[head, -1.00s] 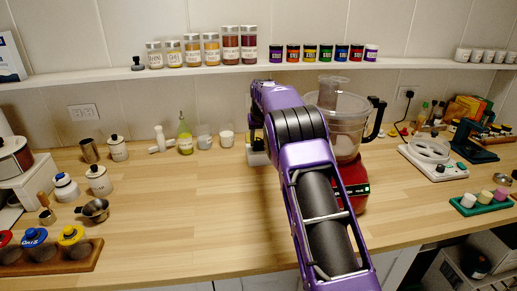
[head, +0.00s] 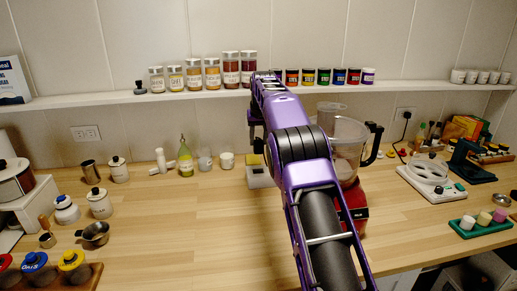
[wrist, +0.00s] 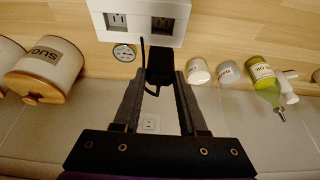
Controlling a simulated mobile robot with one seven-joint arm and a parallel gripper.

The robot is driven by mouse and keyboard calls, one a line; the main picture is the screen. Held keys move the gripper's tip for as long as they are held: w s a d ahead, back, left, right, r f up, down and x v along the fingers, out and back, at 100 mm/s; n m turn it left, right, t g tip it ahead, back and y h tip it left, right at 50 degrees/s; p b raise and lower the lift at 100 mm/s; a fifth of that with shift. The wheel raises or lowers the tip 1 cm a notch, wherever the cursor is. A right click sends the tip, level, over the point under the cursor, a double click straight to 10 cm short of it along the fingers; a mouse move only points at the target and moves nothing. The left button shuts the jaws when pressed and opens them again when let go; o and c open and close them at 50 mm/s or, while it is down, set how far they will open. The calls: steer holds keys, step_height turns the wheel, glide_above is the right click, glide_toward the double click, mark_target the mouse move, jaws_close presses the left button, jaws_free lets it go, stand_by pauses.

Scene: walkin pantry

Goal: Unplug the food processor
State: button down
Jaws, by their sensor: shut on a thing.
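The food processor (head: 352,203) has a red base, a clear bowl and a black handle, and stands on the counter right of my arm, which partly covers it. A white outlet box (head: 262,177) sits on the counter left of it. In the wrist view the outlet box (wrist: 137,32) shows two socket faces, the right one darker. My gripper (wrist: 161,80) is shut on a black plug (wrist: 160,62) with a thin black cord beside it. The plug overlaps the box's lower edge in the picture, and both socket faces show clear of it. In the head view my arm hides the fingers.
An oil bottle (head: 185,158) and small white cups (head: 226,160) stand left of the box. A shelf (head: 200,93) with jars runs behind. A wall outlet (head: 406,113) at right holds another black plug. The counter's front middle is clear.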

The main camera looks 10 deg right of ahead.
mark_target(259, 142)
steer(key=shift+r+p, duration=0.5)
steer(key=shift+r, duration=2.3)
steer(key=shift+s+f, duration=0.1)
